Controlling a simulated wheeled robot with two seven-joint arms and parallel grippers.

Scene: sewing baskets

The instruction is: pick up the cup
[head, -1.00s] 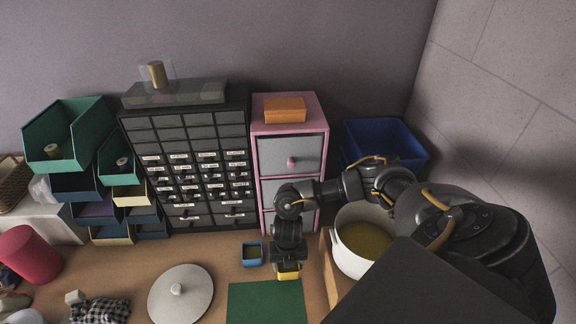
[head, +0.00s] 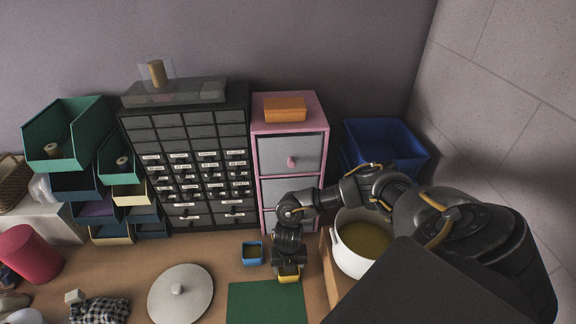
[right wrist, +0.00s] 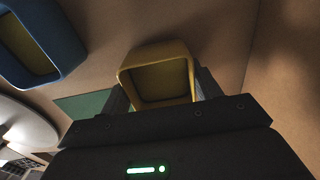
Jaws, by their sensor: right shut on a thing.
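A small yellow square cup (head: 289,273) is at my right gripper (head: 289,266), above the back edge of the green mat. In the right wrist view the yellow cup (right wrist: 158,72) sits between the two fingers of my right gripper (right wrist: 160,92), which is shut on it. Whether the cup touches the table is hard to tell. A blue square cup (head: 252,253) stands on the table to the left of it and also shows in the right wrist view (right wrist: 38,42). My left gripper is not in view.
The green mat (head: 265,302) lies in front. A round grey lid (head: 180,294) lies to its left. A white pot (head: 352,262) stands at the right behind a wooden edge. The black drawer cabinet (head: 185,130) and pink drawer unit (head: 257,165) stand at the back.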

